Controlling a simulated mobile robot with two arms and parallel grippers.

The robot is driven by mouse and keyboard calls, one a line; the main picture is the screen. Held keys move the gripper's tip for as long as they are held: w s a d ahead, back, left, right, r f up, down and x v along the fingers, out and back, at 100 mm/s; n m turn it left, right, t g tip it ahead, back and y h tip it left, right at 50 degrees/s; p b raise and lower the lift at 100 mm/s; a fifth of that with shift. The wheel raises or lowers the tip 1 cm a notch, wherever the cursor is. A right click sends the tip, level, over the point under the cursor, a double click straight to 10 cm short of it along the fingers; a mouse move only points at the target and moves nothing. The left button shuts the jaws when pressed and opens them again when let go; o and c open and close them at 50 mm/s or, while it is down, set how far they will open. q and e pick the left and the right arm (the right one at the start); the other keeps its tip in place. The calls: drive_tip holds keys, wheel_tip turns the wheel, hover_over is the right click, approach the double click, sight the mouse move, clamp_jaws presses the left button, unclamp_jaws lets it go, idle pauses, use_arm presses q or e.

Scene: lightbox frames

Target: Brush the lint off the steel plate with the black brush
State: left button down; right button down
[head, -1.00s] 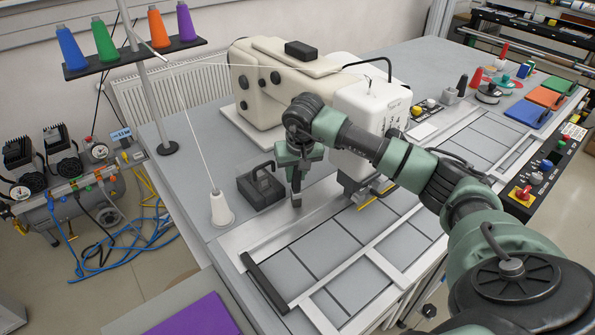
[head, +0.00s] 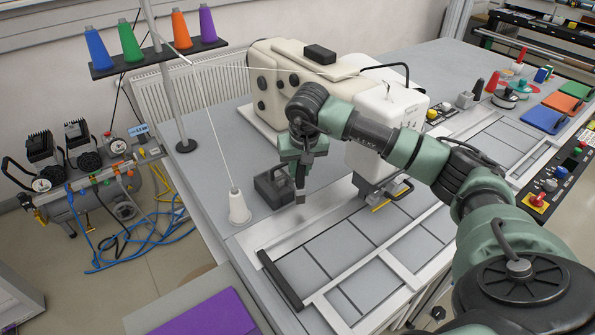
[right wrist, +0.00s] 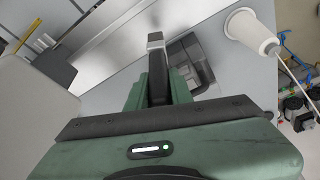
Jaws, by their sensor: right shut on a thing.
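My right gripper (head: 300,172) points down over the sewing table's near left part. It is shut on a slim dark thing with a light grey end, which looks like the black brush (head: 300,196). In the right wrist view the brush (right wrist: 156,60) stands out between the fingers. The bright steel plate (head: 325,216) is a long strip in the tabletop, beside and under the brush end; it also fills the upper left of the wrist view (right wrist: 112,45). I cannot tell whether the brush touches it. No lint can be made out. My left gripper is out of view.
A black block with a handle (head: 268,190) stands just left of the gripper. A white thread cone (head: 239,208) is further left, its thread running up. The cream sewing machine (head: 300,90) stands behind. A black bar (head: 280,280) edges the grey panels in front.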

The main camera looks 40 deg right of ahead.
drive_tip(key=r, duration=0.1)
drive_tip(key=r+p, duration=0.1)
drive_tip(key=r, duration=0.1)
drive_tip(key=shift+a, duration=0.25)
drive_tip(key=shift+r, duration=0.25)
drive_tip(key=shift+d+p, duration=0.1)
drive_tip(key=shift+p, duration=0.2)
